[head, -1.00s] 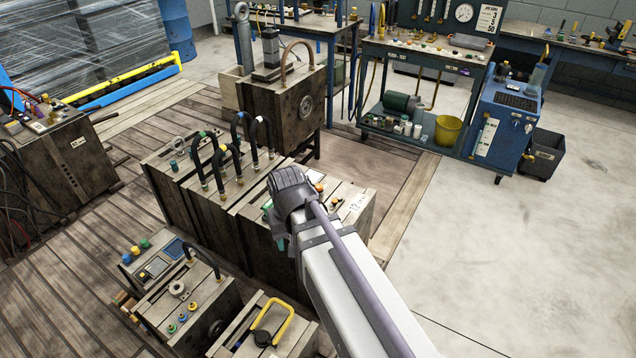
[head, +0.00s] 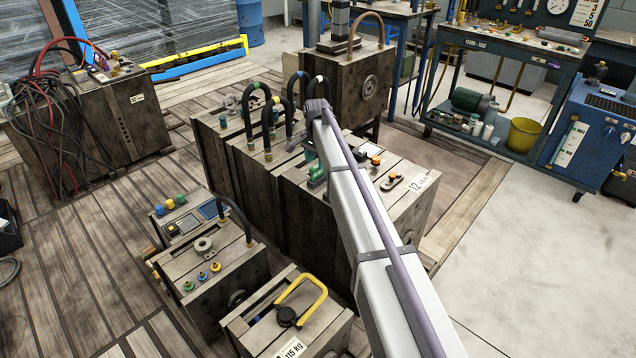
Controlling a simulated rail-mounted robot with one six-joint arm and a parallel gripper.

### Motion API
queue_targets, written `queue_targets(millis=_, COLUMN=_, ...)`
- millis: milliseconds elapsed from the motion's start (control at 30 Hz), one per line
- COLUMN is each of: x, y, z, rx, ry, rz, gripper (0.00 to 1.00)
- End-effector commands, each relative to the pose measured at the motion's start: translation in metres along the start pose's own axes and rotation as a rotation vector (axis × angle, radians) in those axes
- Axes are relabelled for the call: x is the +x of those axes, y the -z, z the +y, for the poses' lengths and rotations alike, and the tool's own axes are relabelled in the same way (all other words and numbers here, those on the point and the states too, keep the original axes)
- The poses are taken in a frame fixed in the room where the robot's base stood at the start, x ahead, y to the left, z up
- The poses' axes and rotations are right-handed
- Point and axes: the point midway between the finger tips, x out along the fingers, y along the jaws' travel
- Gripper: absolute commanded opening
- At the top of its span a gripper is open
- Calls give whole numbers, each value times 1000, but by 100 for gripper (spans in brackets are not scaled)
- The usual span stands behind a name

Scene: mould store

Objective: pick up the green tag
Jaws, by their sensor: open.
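A small green piece (head: 317,174) lies on the wooden top of the large mould block (head: 312,218), just left of my arm. It may be the green tag, but it is too small and partly covered to be sure.
Black looped hoses (head: 268,115) stand on the block just left of my gripper. Orange-capped fittings (head: 375,161) and a 12-marked label (head: 424,184) are to the right. Smaller mould boxes (head: 212,270), one with a yellow handle (head: 316,293), stand in front. Open floor lies at right.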

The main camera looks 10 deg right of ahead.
Motion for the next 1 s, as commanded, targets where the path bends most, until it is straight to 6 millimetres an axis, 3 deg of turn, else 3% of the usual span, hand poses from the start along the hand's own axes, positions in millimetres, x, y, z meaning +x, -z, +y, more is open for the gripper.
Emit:
queue_targets(millis=100, x=5, y=0, z=0, rx=0, ry=0, rz=0, gripper=51)
queue_targets(millis=367, x=53, y=-1, z=1, rx=-1, ry=0, rz=0, gripper=51)
queue_targets(millis=600, x=49, y=-1, z=1, rx=-1, ry=0, rz=0, gripper=51)
queue_targets(millis=1000, x=49, y=-1, z=1, rx=-1, ry=0, rz=0, gripper=14)
